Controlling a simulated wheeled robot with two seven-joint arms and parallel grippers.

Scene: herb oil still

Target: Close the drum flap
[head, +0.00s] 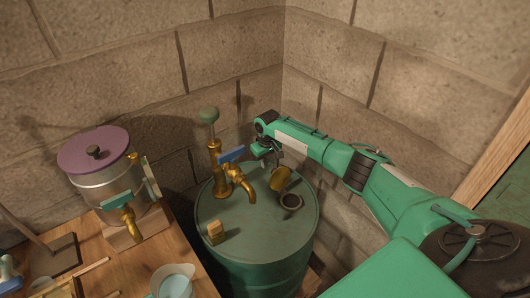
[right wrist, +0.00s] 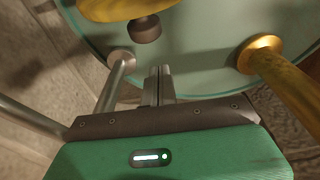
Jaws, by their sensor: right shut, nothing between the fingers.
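The green drum (head: 245,240) stands in the wall corner. Its brass flap (head: 281,178) is raised, tilted up beside a dark round opening (head: 291,201) in the drum top, so the flap is open. My right gripper (head: 279,161) is just behind the flap, over the far part of the drum. In the right wrist view its fingers (right wrist: 160,84) are shut and empty, pointing at the drum top. The brass flap edge (right wrist: 125,8) shows there beyond the fingertips, apart from them, with a dark brown knob-like part (right wrist: 147,29) beside it. My left gripper is not in view.
A brass pump with a tap (head: 229,177) and a blue lever (head: 232,155) stands on the drum, left of my gripper. A small yellowish block (head: 215,231) lies on the drum top. A still with a purple lid (head: 95,151) stands on the wooden table at left. Block walls are close behind.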

